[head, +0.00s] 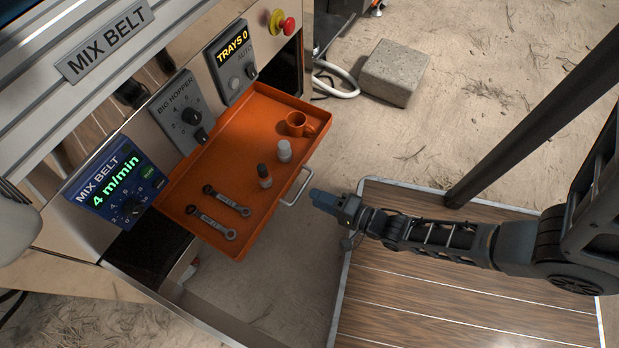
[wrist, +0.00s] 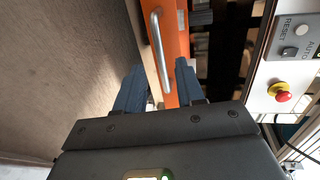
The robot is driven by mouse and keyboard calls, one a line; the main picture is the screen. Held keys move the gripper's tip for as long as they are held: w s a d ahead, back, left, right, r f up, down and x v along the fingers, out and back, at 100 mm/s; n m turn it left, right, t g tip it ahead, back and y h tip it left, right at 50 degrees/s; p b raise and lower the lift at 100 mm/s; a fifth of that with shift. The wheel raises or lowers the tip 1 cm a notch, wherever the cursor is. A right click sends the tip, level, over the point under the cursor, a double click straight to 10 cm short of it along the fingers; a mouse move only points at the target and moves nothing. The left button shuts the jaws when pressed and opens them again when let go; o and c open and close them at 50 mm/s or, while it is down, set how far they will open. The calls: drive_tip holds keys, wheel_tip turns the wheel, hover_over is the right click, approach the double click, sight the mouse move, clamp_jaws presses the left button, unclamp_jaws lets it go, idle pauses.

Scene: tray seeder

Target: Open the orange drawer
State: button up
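The orange drawer (head: 233,130) is pulled out from the machine, its inside open to view in the head view. Its silvery handle (head: 297,188) is on the front face. My gripper (head: 320,198) is just in front of the handle, with a small gap between them in the head view. In the wrist view the blue fingers (wrist: 160,68) are apart, one on each side of the lower end of the handle (wrist: 158,45). The orange drawer front (wrist: 176,45) is behind the handle. Nothing is gripped.
The drawer holds two wrenches (head: 218,200), a dark bottle with an orange band (head: 265,176), a white bottle (head: 284,152) and an orange mug (head: 297,124). Control panels (head: 187,113) line the machine above. A stone block (head: 394,72) lies on the sandy ground behind.

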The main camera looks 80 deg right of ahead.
drive_tip(key=shift+v, duration=1.5)
drive_tip(key=s+a+r+n+y, duration=0.1)
drive_tip(key=a+r+n, duration=0.3)
drive_tip(key=r+n, duration=0.55)
drive_tip(key=a+r+n+y, duration=0.25)
drive_tip(key=r+n, duration=0.25)
drive_tip(key=r, duration=1)
drive_tip(key=s+a+r+n+y, duration=0.1)
drive_tip(key=a+r+n, duration=0.5)
drive_tip(key=r, duration=0.6)
wheel_tip(320, 180, up, 27)
drive_tip(key=d+p, duration=0.1)
drive_tip(key=p, duration=2.6)
drive_tip(key=shift+d+n+p, duration=0.2)
drive_tip(key=shift+n+p, duration=0.15)
drive_tip(key=shift+r, duration=0.1)
